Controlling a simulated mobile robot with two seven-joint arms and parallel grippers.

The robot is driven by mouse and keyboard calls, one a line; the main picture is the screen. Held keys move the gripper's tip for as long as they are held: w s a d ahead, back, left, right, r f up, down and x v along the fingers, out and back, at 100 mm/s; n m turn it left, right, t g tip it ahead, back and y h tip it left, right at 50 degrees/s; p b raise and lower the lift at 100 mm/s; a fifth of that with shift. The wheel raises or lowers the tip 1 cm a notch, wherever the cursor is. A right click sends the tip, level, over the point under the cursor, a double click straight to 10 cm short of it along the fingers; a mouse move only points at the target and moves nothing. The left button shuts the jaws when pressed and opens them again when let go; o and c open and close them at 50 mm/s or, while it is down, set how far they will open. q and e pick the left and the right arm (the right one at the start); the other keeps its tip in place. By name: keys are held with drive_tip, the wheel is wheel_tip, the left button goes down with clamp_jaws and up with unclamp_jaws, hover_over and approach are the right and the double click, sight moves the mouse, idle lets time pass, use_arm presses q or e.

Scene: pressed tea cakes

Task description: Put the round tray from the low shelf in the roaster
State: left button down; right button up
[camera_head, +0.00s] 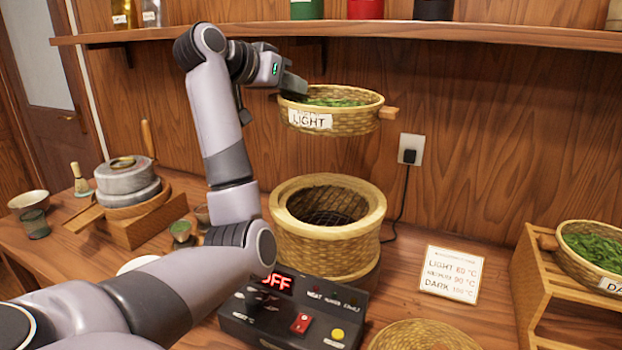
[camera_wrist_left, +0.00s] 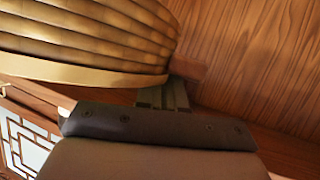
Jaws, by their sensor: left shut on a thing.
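The round woven tray (camera_head: 345,120) holds green leaves and bears a "LIGHT" label. It hangs in the air above the roaster. My left gripper (camera_head: 290,90) is shut on the tray's wooden handle at its left side. In the left wrist view the gripper (camera_wrist_left: 172,92) grips the handle (camera_wrist_left: 187,68) beside the woven tray wall (camera_wrist_left: 85,45). The roaster (camera_head: 330,250) is a round woven drum with an open top and a dark grille inside. It stands on the counter below the tray, with a clear gap between them. My right gripper is not in view.
A control box (camera_head: 293,312) reading "OFF" stands in front of the roaster. A low wooden shelf (camera_head: 535,285) at right bears another leaf-filled tray (camera_head: 590,255). A basket (camera_head: 423,335) is at the front edge. A wall shelf (camera_head: 450,33) runs above. A stone mill (camera_head: 128,180) stands left.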

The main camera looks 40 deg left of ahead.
use_arm(q)
wheel_tip(320, 180, down, 17)
drive_tip(key=c, duration=1.3)
unclamp_jaws()
drive_tip(key=shift+o, duration=0.2)
drive_tip(key=shift+s, duration=0.1)
drive_tip(key=b+v, duration=0.1)
drive_tip(key=v, duration=1)
drive_tip(key=shift+s+r, duration=0.25)
drive_tip(key=shift+s, duration=0.1)
